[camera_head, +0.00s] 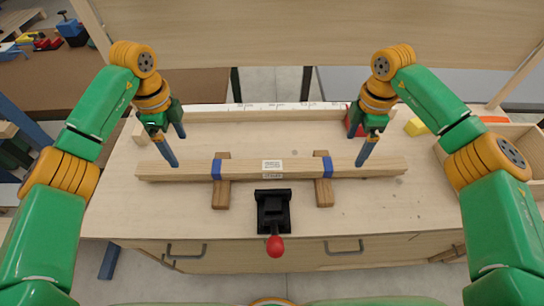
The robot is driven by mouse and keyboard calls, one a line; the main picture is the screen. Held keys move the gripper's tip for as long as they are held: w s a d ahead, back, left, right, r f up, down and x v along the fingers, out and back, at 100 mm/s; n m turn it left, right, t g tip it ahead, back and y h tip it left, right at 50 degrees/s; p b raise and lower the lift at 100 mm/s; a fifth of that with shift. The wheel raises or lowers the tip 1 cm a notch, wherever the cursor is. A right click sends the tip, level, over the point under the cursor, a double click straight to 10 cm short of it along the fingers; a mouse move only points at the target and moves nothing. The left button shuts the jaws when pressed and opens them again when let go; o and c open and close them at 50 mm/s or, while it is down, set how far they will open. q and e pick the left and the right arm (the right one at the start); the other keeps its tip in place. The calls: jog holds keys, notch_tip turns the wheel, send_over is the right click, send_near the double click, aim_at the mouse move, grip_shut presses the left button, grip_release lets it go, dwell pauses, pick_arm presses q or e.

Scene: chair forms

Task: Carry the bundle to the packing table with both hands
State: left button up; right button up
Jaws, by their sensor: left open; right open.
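The bundle (300,167) is a long stack of pale wooden strips, bound with two blue bands and carrying white labels near its middle. It lies across two short wooden blocks (221,195) on the workbench (150,215). My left gripper (175,150) is open at the bundle's left part, its long blue finger reaching down at the wood. My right gripper (370,150) is open at the right part, past the right blue band, also with a blue finger at the wood. I cannot tell whether either finger touches the bundle. I cannot tell which surface is the packing table.
A black clamp with a red knob (275,246) stands at the bench's front edge, before the bundle. A ruled wooden rail (260,114) runs along the back. A brown table (50,85) stands at back left.

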aim_at(186, 166)
pick_arm(q)
jog(key=shift+s+r, duration=0.2)
jog(key=shift+s, duration=0.25)
pick_arm(e)
jog(key=shift+s+r, duration=0.2)
jog(key=shift+s, duration=0.25)
pick_arm(q)
jog(key=shift+s+f, duration=0.1)
jog(key=shift+s, duration=0.2)
pick_arm(e)
jog(key=shift+s+f, duration=0.1)
jog(key=shift+s, duration=0.2)
pick_arm(q)
jog(key=f, duration=0.4)
jog(key=w+f, duration=0.1)
jog(key=f, duration=0.1)
jog(key=shift+f, duration=0.2)
pick_arm(e)
jog(key=f, duration=0.4)
jog(key=w+f, duration=0.1)
jog(key=f, duration=0.1)
jog(key=shift+f, duration=0.2)
pick_arm(q)
jog(key=shift+s+f, duration=0.25)
pick_arm(e)
jog(key=shift+s+f, duration=0.2)
jog(key=shift+f, duration=0.05)
